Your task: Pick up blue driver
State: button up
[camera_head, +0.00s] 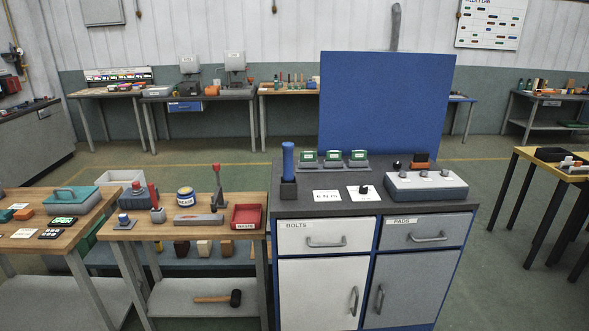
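A blue cylindrical handle (288,158), which looks like the blue driver, stands upright at the left end of a dark cabinet top (330,208). Its lower end is in a small black block holder (288,188), so any shaft is hidden. My gripper is not in view, and nothing is seen touching the handle.
Right of the handle are a rack with green-topped items (333,160), white cards (327,196) and a grey control box (425,187). A blue panel (387,100) rises behind. A wooden bench (170,236) with a red tray (247,217) and upright lever (217,188) adjoins left.

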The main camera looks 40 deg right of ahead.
aim_at(288, 147)
jog(key=u, duration=0.1)
jog(key=i, duration=0.95)
jog(key=z, duration=0.1)
